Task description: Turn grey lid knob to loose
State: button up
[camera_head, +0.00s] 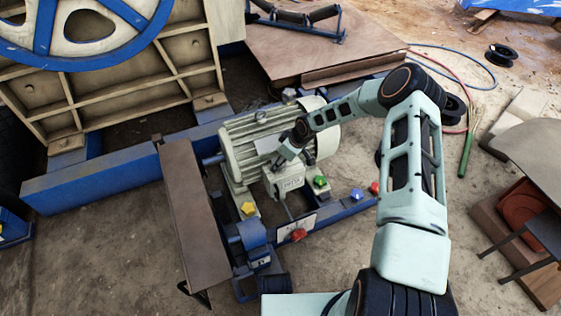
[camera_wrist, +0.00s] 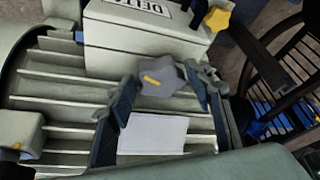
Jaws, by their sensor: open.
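The grey lid knob (camera_wrist: 160,77) is a lobed knob with a yellow mark, seen in the wrist view beside the pale terminal box (camera_wrist: 145,35) marked DELTA. My gripper (camera_wrist: 161,74) is open, with one dark fingertip on the knob's left and one on its right. Whether either fingertip touches the knob I cannot tell. In the head view my gripper (camera_head: 281,162) reaches down over the terminal box (camera_head: 287,183) on the pale ribbed motor (camera_head: 262,138). The grey knob is not clearly visible there, around my gripper.
A yellow knob (camera_head: 249,208), a green knob (camera_head: 320,181) and a red knob (camera_head: 299,234) stand around the motor. The wrist view shows a yellow knob (camera_wrist: 217,19) near the box corner. A brown panel (camera_head: 192,215) stands left of the motor. A white plate (camera_wrist: 152,133) lies on the ribs.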

jog(key=shift+r, duration=0.1)
jog(key=v, duration=1.1)
jog(key=shift+d+r, duration=0.15)
jog(key=shift+r, duration=0.2)
jog(key=shift+s, duration=0.15)
